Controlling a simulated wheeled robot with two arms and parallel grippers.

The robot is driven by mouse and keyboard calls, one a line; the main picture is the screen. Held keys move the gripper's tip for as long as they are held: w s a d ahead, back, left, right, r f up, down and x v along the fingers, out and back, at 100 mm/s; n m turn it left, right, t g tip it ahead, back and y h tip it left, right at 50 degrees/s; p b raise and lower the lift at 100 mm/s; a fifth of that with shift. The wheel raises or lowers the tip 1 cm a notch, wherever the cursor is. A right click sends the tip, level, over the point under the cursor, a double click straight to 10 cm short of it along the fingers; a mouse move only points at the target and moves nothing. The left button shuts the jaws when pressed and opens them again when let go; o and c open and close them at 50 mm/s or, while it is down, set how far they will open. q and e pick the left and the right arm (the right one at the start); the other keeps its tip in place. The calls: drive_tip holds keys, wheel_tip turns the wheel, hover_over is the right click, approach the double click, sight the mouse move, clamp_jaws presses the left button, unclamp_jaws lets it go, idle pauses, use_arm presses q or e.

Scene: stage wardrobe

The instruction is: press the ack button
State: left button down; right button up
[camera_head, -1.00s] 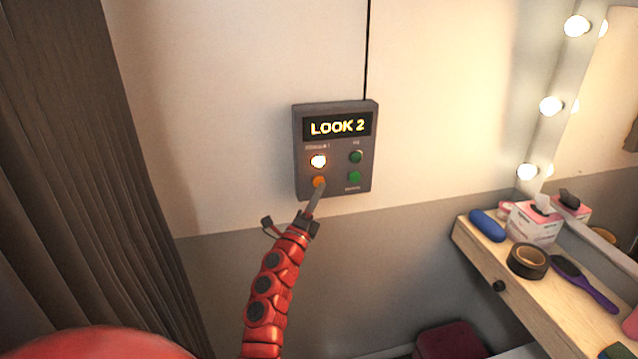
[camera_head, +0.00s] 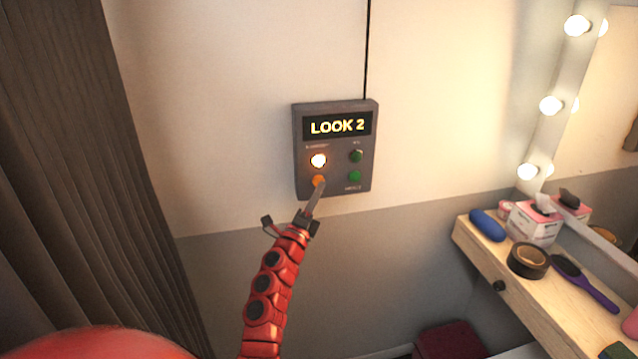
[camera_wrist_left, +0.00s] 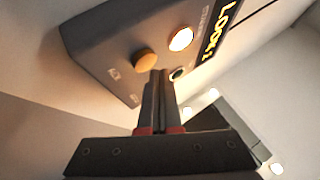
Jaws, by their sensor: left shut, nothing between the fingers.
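A dark grey control box (camera_head: 335,150) is mounted on the wall, with a display (camera_head: 338,125) reading "LOOK 2". Below the display are a glowing white button (camera_head: 318,161), an orange button (camera_head: 319,180) and two green buttons (camera_head: 355,166). The labels are too small to read, so I cannot tell which is the ack button. My left gripper (camera_head: 317,190) is shut and empty, its tip just below the orange button. In the left wrist view the shut fingers (camera_wrist_left: 158,74) point at the box beside the orange button (camera_wrist_left: 145,58); contact cannot be told. My right gripper is not in view.
A wooden dressing shelf (camera_head: 500,262) at the right holds a blue case (camera_head: 487,225), a tissue box (camera_head: 535,222), a roll of tape (camera_head: 527,261) and a purple brush (camera_head: 585,283). A dark curtain (camera_head: 70,150) hangs at the left. The wall around the box is clear.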

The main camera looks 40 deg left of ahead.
use_arm(q)
drive_tip(key=shift+w+a, duration=0.2)
drive_tip(key=shift+a, duration=0.05)
drive_tip(key=shift+w+a+b, duration=0.25)
drive_tip(key=shift+a+b, duration=0.05)
drive_tip(key=shift+b, duration=0.35)
idle(0.3)
drive_tip(key=shift+d, duration=0.1)
drive_tip(key=shift+s+d+p, duration=0.35)
drive_tip(key=shift+s+d, duration=0.15)
drive_tip(key=shift+s, duration=0.05)
idle(0.4)
drive_tip(key=s+d+p, duration=0.1)
drive_tip(key=s+d, duration=0.2)
drive_tip(key=shift+s+d, duration=0.1)
drive_tip(key=shift+d, duration=0.3)
idle(0.6)
